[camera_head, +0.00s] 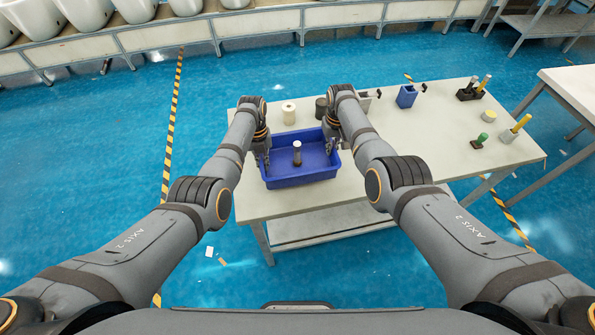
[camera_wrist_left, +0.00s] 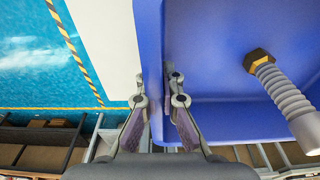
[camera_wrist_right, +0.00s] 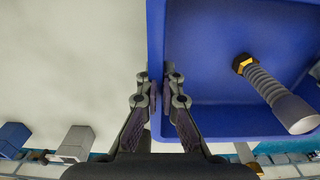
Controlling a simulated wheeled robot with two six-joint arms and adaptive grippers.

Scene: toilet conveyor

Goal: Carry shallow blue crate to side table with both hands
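The shallow blue crate (camera_head: 301,180) is at the left part of a pale worktable (camera_head: 420,150). My right gripper (camera_wrist_right: 160,88) pinches the right wall the same way. I cannot tell whether the crate's base touches the tabletop.
A white roll (camera_head: 288,113), a dark cylinder (camera_head: 321,107) and a blue box (camera_head: 406,97) stand behind and right of the crate. Yellow-handled tools are at the table's right end. Another pale table (camera_head: 578,85) stands at far right. A conveyor with white toilets runs along the back.

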